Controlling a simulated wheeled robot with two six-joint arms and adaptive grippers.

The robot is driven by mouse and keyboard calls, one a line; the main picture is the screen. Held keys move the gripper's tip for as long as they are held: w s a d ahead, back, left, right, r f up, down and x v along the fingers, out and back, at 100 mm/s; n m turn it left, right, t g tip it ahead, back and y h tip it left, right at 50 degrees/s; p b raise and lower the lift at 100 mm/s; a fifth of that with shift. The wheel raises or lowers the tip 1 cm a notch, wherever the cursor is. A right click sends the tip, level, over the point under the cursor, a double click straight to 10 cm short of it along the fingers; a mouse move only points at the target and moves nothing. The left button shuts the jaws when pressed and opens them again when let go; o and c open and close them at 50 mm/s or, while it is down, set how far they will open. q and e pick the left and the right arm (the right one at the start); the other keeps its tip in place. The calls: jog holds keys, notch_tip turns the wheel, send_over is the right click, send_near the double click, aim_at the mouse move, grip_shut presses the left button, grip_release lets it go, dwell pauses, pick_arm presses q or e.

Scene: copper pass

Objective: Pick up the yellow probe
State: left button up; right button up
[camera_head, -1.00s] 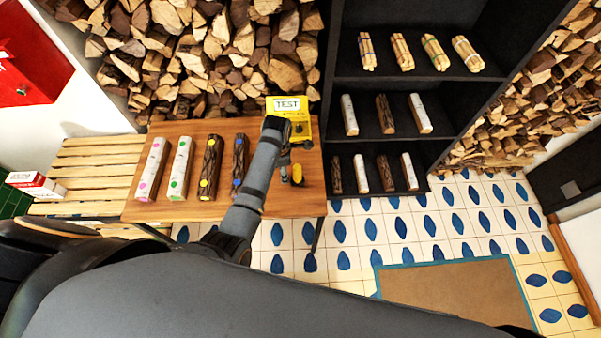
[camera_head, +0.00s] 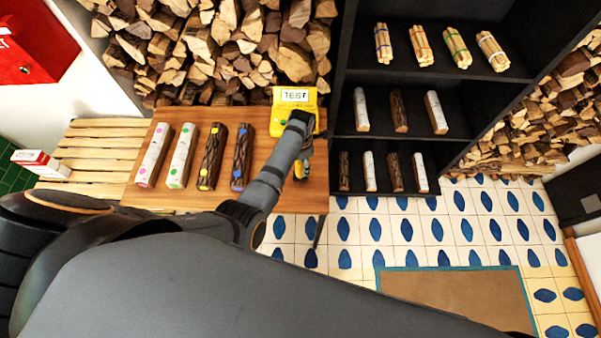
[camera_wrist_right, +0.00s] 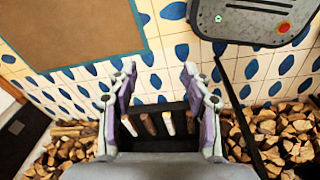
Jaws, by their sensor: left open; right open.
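The yellow probe (camera_head: 298,172) is at the right end of the wooden table, mostly hidden by my left gripper. The yellow tester (camera_head: 280,97) marked TEST stands behind it at the table's back right. My left gripper (camera_head: 303,165) is at the probe, its fingers pointing down close over it. It is open. I cannot tell whether the fingers touch the probe. My right gripper (camera_wrist_right: 158,72) is open and empty in the right wrist view, far from the table items.
Several logs with coloured dots, one a dark log (camera_head: 242,158), lie on the table (camera_head: 270,195) left of my arm. A black shelf (camera_head: 430,98) with logs and bundles stands to the right. A brown mat (camera_head: 455,295) lies on the tiled floor.

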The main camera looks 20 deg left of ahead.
aim_at(297, 175)
pick_arm(q)
jog(key=f+b, duration=0.4)
jog(key=shift+s+a+f, duration=0.15)
jog(key=shift+s+f, duration=0.05)
jog(key=shift+f, duration=0.05)
jog(key=shift+r, duration=0.1)
jog(key=shift+c, duration=1.1)
jog(key=c, duration=0.5)
grip_shut()
pick_arm(e)
jog(key=f, duration=0.2)
jog(key=s+f, duration=0.1)
jog(key=f, duration=0.1)
jog(key=shift+f, duration=0.4)
pick_arm(q)
jog(key=shift+r, duration=0.1)
